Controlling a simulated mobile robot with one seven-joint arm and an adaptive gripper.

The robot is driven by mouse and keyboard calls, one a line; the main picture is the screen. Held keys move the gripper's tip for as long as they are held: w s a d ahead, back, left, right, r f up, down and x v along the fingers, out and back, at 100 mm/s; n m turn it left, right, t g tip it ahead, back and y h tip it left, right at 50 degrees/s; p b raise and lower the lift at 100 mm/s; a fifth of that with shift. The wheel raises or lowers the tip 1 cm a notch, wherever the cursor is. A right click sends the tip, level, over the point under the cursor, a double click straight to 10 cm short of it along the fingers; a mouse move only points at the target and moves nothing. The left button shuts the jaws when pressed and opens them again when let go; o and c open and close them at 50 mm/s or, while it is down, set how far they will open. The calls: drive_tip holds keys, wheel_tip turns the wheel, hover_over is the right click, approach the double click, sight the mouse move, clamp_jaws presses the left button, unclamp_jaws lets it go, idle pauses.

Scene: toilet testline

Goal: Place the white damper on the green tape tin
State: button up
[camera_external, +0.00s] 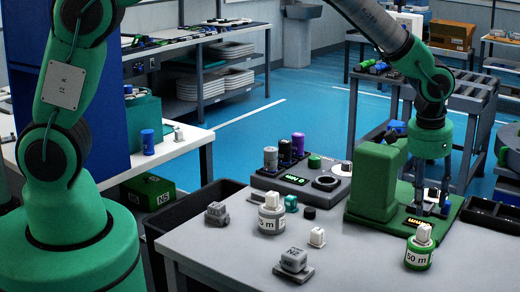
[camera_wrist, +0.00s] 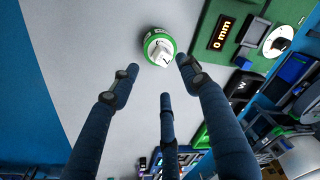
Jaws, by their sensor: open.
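The green tape tin (camera_external: 418,257), a short round can with a white "50 m" label, stands at the table's front right. A white block (camera_external: 423,233) that looks like a white damper sits upright on its top. The wrist view shows the tin (camera_wrist: 149,39) with the white block (camera_wrist: 161,53) on it, beyond the fingertips. A similar small white piece (camera_external: 317,237) stands loose at mid-table.
The green machine (camera_external: 374,185) with a lit display stands close to my gripper. A grey tin (camera_external: 271,222) with a white top, grey blocks (camera_external: 294,261) and a dark puck (camera_external: 309,213) stand left. A grey stand (camera_external: 325,192) holds cylinders behind.

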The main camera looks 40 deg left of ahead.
drive_tip(key=shift+s+a+r, duration=0.1)
drive_tip(key=shift+s+r, duration=0.05)
drive_tip(key=shift+r, duration=0.6)
drive_tip(key=shift+s+r, duration=0.1)
drive_tip(key=shift+r, duration=0.6)
drive_tip(key=s+a+r+n+t, duration=0.1)
drive_tip(key=a+r+n, duration=0.1)
drive_tip(key=a+r, duration=1.2)
drive_tip(key=a+r+n, duration=0.1)
drive_tip(key=a+r, duration=0.9)
drive_tip(key=a, duration=0.7)
drive_tip(key=s+a+r+n+t, duration=0.1)
drive_tip(key=s+a+r, duration=0.2)
drive_tip(key=s+a, duration=0.35)
drive_tip(key=s+a+r+n+t, duration=0.15)
drive_tip(key=s+a, duration=0.25)
drive_tip(key=a, duration=0.5)
drive_tip(key=s+a+n, duration=0.1)
drive_tip(key=s+a, duration=0.8)
drive_tip(key=s, duration=0.4)
